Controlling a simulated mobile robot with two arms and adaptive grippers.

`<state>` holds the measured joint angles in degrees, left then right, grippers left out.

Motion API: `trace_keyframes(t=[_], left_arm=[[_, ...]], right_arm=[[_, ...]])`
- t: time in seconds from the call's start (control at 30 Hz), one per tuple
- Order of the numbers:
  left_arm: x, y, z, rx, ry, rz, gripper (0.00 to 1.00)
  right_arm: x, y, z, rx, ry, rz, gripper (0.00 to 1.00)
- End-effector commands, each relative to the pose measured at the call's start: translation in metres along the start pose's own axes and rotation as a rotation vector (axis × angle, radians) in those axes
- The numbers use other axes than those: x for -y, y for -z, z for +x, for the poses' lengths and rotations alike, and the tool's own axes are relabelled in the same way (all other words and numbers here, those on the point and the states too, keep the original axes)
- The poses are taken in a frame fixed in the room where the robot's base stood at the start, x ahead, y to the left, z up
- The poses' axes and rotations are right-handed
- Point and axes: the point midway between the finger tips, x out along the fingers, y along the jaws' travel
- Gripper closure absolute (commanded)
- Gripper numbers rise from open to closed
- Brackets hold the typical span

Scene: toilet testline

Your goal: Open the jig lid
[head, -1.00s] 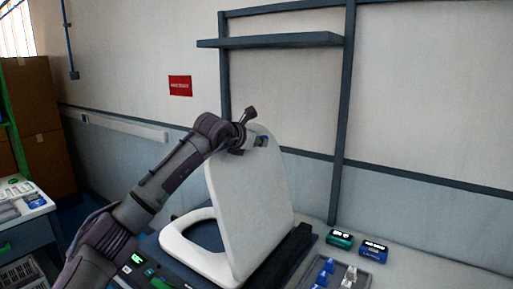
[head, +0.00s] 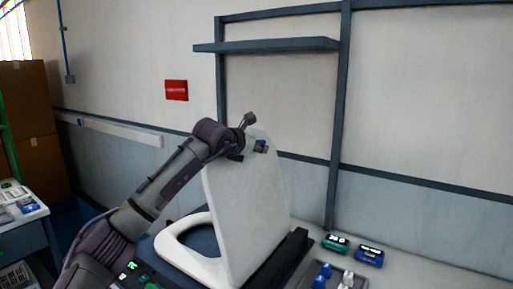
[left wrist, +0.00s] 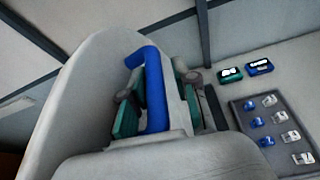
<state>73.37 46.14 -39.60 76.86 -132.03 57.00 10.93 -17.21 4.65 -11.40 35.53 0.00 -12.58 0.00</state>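The jig lid (head: 240,205) is white and stands raised, tilted back steeply above the white seat ring (head: 188,252). A blue handle (head: 260,146) is near the lid's top edge. In the left wrist view the handle (left wrist: 156,92) looks like a blue bracket on the pale lid (left wrist: 92,92). My left gripper (head: 239,152) is at the lid's top, beside the handle. Its green-padded fingers (left wrist: 160,105) are spread apart on either side of the handle, with a gap visible at the right pad. My right gripper is not in view.
A dark bar (head: 280,262) lies beside the lid. A green box (head: 335,243) and a blue box (head: 370,255) sit on the table to the right. A grey tray (left wrist: 240,118) holds several small parts. A shelf (head: 265,45) is on the wall behind.

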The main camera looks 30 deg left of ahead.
Motion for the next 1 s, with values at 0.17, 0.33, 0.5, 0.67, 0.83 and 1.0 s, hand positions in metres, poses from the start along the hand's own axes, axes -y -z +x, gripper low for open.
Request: trace_keyframes(t=[0.17,0.33,0.5,0.67,0.83,1.0], left_arm=[[-0.001,-0.002,-0.010,0.004,0.000,0.001,0.71],[-0.002,-0.001,-0.041,0.004,-0.002,0.004,0.71],[-0.002,0.000,-0.078,0.000,-0.003,0.002,0.71],[-0.002,0.001,-0.104,-0.002,-0.002,0.000,0.71],[-0.001,0.001,-0.118,-0.001,0.000,0.000,0.71],[0.000,0.001,-0.120,-0.001,0.000,-0.001,0.71]], right_arm=[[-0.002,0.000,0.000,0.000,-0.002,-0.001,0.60],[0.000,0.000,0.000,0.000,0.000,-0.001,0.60],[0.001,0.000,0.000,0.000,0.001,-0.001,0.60],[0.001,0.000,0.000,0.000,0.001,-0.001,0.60],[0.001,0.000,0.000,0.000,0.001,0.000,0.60],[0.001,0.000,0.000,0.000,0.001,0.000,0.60]])
